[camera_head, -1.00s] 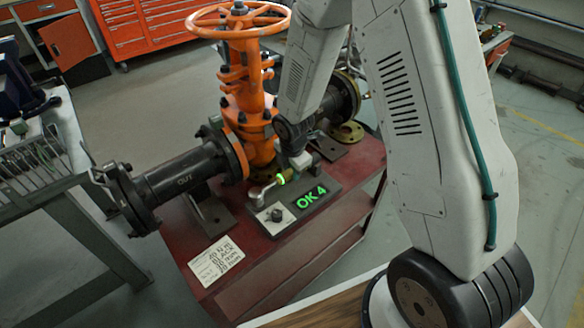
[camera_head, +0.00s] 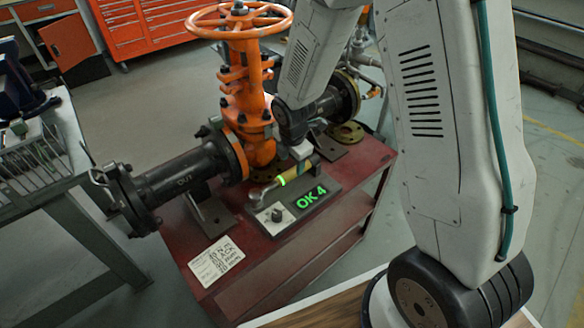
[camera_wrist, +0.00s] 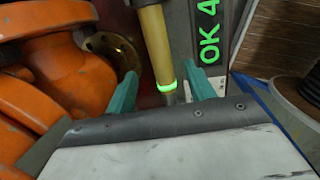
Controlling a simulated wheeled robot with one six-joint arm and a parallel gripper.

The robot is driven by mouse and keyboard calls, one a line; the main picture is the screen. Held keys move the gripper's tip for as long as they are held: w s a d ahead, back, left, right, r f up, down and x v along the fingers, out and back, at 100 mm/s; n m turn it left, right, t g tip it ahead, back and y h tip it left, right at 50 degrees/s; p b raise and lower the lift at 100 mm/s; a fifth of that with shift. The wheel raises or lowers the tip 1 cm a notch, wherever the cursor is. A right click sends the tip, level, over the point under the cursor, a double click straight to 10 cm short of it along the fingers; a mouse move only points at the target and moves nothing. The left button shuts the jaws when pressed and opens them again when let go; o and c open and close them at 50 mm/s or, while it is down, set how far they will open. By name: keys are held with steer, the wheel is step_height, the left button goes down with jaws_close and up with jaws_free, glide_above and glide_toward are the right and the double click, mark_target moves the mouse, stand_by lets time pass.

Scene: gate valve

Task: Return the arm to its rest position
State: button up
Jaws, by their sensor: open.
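In the wrist view, my gripper (camera_wrist: 164,88) is open, with its teal fingers apart. A wrench's yellow handle with a lit green ring (camera_wrist: 165,86) shows between and beyond them; I cannot tell the gap in depth. In the head view, the wrench (camera_head: 286,181) lies on a dark block (camera_head: 272,213) whose green display reads "OK 4". My wrist is bent down just behind the wrench handle, and my fingers are hardly visible there. My arm still reaches out over the red stand.
The orange gate valve (camera_head: 245,90) with its handwheel (camera_head: 205,20) and black flanged pipe (camera_head: 175,174) stands close left of my arm. A red stand (camera_head: 195,238) carries it, with a paper label (camera_head: 216,262). A grey workbench (camera_head: 60,178) is at left.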

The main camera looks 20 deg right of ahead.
steer(key=shift+s+a+r, duration=0.1)
steer(key=shift+s+r, duration=0.05)
steer(key=shift+r, duration=0.65)
steer(key=shift+s+r, duration=0.1)
steer(key=shift+r, duration=0.65)
steer(key=s+d+r+m, duration=0.1)
steer(key=s+r+m, duration=0.9)
steer(key=s+r, duration=0.3)
steer(key=s+d+r+m, duration=0.2)
steer(key=s+r+m, duration=0.9)
steer(key=s+r, duration=0.2)
steer(key=shift+s+d+g+y, duration=0.3)
steer(key=shift+s+g, duration=0.1)
steer(key=shift+s, duration=1)
